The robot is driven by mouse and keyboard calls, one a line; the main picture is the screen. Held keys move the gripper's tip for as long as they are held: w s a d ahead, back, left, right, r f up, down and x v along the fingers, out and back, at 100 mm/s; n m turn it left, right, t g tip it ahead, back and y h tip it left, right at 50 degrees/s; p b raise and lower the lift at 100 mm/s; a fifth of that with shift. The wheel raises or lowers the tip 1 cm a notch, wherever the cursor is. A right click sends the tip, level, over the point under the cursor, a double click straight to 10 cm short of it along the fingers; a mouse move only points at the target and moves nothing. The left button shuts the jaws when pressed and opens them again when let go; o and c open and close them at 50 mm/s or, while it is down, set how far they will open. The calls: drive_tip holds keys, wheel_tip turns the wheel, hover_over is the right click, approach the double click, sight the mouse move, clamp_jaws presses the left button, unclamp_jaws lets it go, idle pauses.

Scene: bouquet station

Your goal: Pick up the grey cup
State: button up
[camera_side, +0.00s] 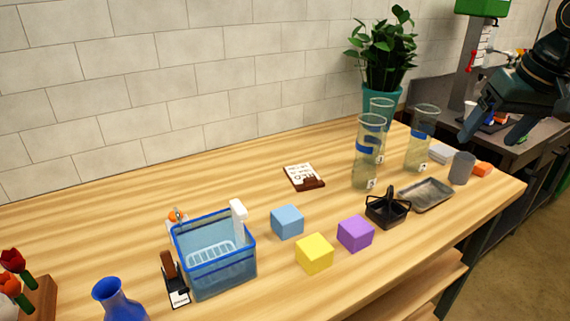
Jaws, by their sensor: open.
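The grey cup (461,168) stands upright near the right end of the wooden table, beside the metal tray and a small orange object. My gripper (494,136) is at the upper right of the view, above and to the right of the cup. Its fingers are spread apart and point down, and nothing shows between them. The gripper is apart from the cup.
Tall clear cylinders (367,152) stand left of the cup. Purple (355,233), yellow (314,253) and blue cubes (287,221) lie further left. The table's back left is clear.

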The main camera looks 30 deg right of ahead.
drive_tip(key=w+d+m+g, duration=0.1)
drive_tip(key=w+d+m, duration=0.2)
drive_tip(key=w+d, duration=0.35)
drive_tip(key=m+g, duration=0.3)
drive_tip(key=m, duration=0.7)
hover_over(463, 163)
drive_tip(key=w+d, duration=0.1)
drive_tip(key=d, duration=0.2)
wheel_tip(463, 163, down, 10)
drive_tip(key=shift+y, duration=0.4)
drive_tip(key=shift+f, duration=0.1)
wheel_tip(463, 163, down, 8)
drive_tip(key=shift+f, duration=0.2)
drive_tip(key=shift+a, duration=0.1)
drive_tip(key=shift+w+f, duration=0.1)
drive_tip(key=shift+f, duration=2.5)
